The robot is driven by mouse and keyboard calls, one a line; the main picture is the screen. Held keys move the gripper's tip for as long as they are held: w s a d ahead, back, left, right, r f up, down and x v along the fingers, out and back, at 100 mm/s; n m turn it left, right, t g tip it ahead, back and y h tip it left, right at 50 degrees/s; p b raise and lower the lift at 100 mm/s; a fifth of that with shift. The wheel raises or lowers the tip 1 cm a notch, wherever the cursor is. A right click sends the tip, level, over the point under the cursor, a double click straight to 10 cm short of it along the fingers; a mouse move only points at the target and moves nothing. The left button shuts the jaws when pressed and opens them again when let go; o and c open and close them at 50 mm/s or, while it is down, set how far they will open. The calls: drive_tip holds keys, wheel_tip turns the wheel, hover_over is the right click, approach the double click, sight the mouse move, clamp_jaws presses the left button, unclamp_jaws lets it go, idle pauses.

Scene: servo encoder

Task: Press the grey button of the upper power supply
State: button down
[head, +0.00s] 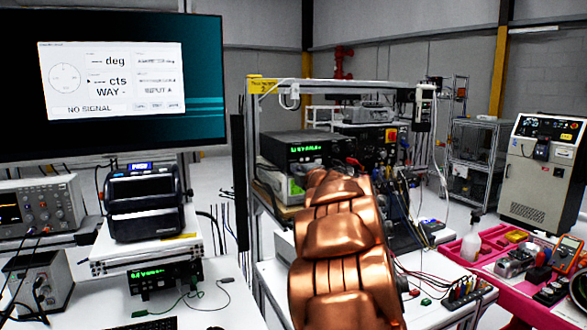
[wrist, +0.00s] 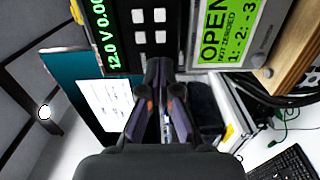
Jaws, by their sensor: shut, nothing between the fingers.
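The upper power supply (head: 282,146) is a black box with a lit green display, high on the rack in the head view. In the wrist view its black front panel (wrist: 118,12) is turned sideways, with green digits reading about 12.0 V and several pale square buttons (wrist: 160,37).
A lit green screen (wrist: 228,30) reading OPEN sits beside the supply's panel in the wrist view. A lower supply with green digits (head: 150,274) stands on the left bench. Cables and leads (head: 408,225) crowd the rack's right side. A pink tray (head: 465,247) lies right.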

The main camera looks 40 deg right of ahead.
drive_tip(key=shift+w+d, duration=0.1)
drive_tip(key=shift+w, duration=0.2)
idle(0.4)
drive_tip(key=shift+s, duration=0.15)
drive_tip(key=shift+v, duration=0.85)
drive_tip(key=shift+s, duration=0.1)
drive_tip(key=v, duration=0.7)
idle(0.4)
drive_tip(key=shift+s+a+m+h, duration=0.1)
drive_tip(key=shift+a+m+h, duration=0.15)
drive_tip(key=shift+m+h, duration=0.05)
idle(0.4)
